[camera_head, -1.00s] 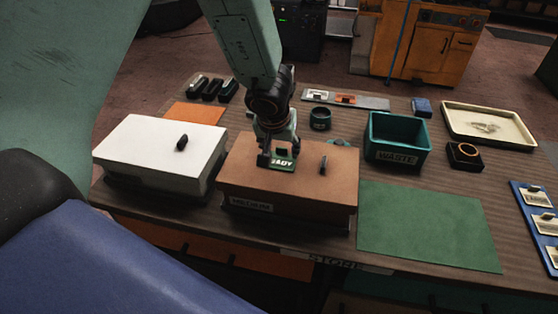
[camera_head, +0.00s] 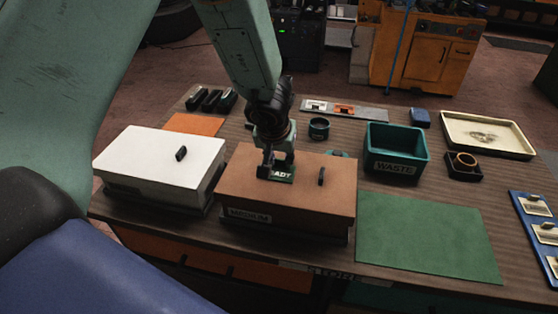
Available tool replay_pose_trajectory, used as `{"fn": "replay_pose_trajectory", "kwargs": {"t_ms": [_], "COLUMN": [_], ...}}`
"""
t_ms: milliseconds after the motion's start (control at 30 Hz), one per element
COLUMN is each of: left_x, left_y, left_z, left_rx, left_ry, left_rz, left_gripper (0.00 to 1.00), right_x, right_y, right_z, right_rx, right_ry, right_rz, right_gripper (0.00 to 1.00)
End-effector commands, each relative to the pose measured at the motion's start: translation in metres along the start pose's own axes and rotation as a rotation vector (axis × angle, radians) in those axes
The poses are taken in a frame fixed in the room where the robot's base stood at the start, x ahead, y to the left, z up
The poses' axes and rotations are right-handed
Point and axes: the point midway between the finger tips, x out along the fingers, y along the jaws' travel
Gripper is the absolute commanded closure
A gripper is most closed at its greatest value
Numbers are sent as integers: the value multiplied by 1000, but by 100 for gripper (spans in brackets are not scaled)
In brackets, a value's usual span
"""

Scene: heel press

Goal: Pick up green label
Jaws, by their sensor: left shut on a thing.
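The green label (camera_head: 281,176) with partly legible white lettering is at the top of the brown box (camera_head: 240,190), near the middle of its lid. My left gripper (camera_head: 277,165) comes down from above and is shut on the green label. The fingers hide part of the label. I cannot tell whether the label touches the lid or is just above it. My right gripper is not in view.
A white box (camera_head: 150,160) stands left of the brown box. A teal WASTE bin (camera_head: 397,165), a green mat (camera_head: 425,235) and a cream tray (camera_head: 488,135) lie to the right. A dark ring-shaped holder (camera_head: 319,128) stands behind the brown box.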

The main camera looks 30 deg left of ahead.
Motion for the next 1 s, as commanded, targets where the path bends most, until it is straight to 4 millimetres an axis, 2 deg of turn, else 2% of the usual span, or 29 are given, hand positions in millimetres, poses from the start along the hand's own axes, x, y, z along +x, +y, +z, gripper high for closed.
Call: {"fn": "replay_pose_trajectory", "kwargs": {"t_ms": [267,567,1000], "left_x": [-29,-74,-90], "left_y": [0,0,0], "left_z": [-12,-31,-38], "left_rx": [0,-2,0], "left_ry": [0,3,1], "left_rz": [0,1,-1], "left_gripper": [85,85,85], "right_x": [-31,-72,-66], "right_y": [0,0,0], "right_z": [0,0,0], "right_rx": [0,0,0], "right_ry": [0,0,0], "right_rz": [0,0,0], "right_gripper": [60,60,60]}}
